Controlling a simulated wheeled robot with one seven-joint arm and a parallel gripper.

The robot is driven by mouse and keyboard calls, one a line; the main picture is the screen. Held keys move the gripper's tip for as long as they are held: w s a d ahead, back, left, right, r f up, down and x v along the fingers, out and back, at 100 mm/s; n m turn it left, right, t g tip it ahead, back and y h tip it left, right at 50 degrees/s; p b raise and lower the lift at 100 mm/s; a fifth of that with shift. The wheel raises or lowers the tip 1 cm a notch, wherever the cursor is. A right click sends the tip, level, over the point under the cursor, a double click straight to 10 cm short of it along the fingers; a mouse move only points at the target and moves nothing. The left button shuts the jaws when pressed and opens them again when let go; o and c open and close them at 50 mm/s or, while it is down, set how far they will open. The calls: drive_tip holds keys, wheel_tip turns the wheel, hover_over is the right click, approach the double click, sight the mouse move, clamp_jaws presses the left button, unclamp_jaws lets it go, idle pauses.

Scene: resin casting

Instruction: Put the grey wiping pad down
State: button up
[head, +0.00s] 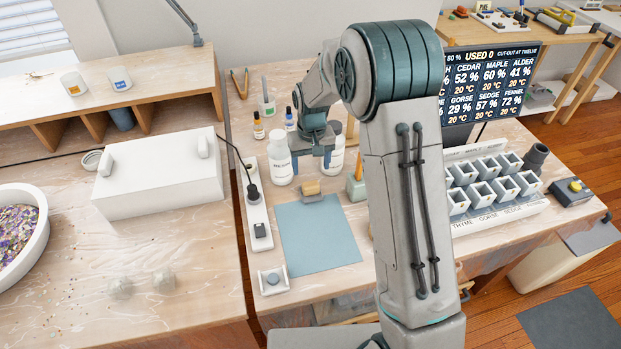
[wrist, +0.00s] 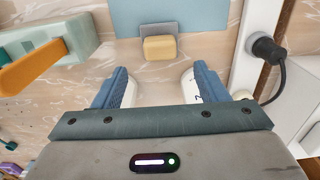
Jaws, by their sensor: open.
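The grey wiping pad (head: 314,199) lies at the far edge of the blue-grey mat (head: 318,240), with a tan block (head: 311,187) on or against it. In the wrist view the pad (wrist: 171,33) overlaps the mat's edge, and the tan block (wrist: 160,49) covers part of it. Whether block and pad are one piece I cannot tell. My gripper (head: 312,163) is open and empty, apart from the pad and on its far side. In the wrist view its two fingers (wrist: 160,82) are spread, with the pad and block beyond their tips.
A white bottle (head: 280,163) stands close to my gripper on the left, and another (head: 337,156) on the right. A power strip (head: 257,215) runs left of the mat. A green block with an orange piece (head: 356,186) stands right of it. The mat's middle is clear.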

drive_tip(key=s+d+r+m+t, duration=0.1)
drive_tip(key=s+d+r, duration=0.3)
drive_tip(key=s+r, duration=0.35)
drive_tip(key=s+d+r+t, duration=0.1)
drive_tip(key=s+d+r, duration=0.3)
drive_tip(key=s+r, duration=0.3)
drive_tip(key=s+d+r+m+t, duration=0.1)
drive_tip(key=s+d, duration=0.2)
drive_tip(key=s, duration=1)
drive_tip(key=shift+d+r+m, duration=0.15)
drive_tip(key=shift+r+m, duration=0.05)
drive_tip(key=shift+m, duration=0.1)
